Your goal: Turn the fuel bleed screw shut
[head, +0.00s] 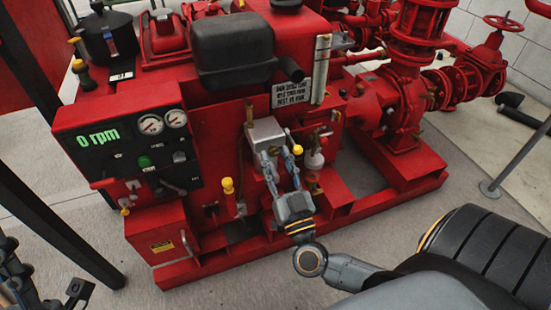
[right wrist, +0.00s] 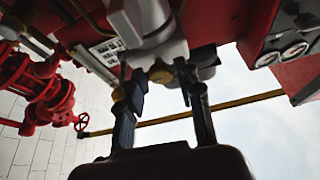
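A brass screw (right wrist: 160,73) shows in the right wrist view under a pale grey housing (right wrist: 145,22), and looks like the fuel bleed screw. In the head view the light grey housing (head: 265,130) sits on the front of the red engine; I cannot make out the screw there. My right gripper (head: 282,152) reaches up to the housing. In the right wrist view its fingers (right wrist: 155,76) stand apart on either side of the screw, with visible gaps. Dark parts at the lower left of the head view look like my left gripper (head: 45,287), cut off by the edge.
A control panel (head: 128,150) reading 0 rpm is left of the housing. The red pump (head: 400,110) is further right.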

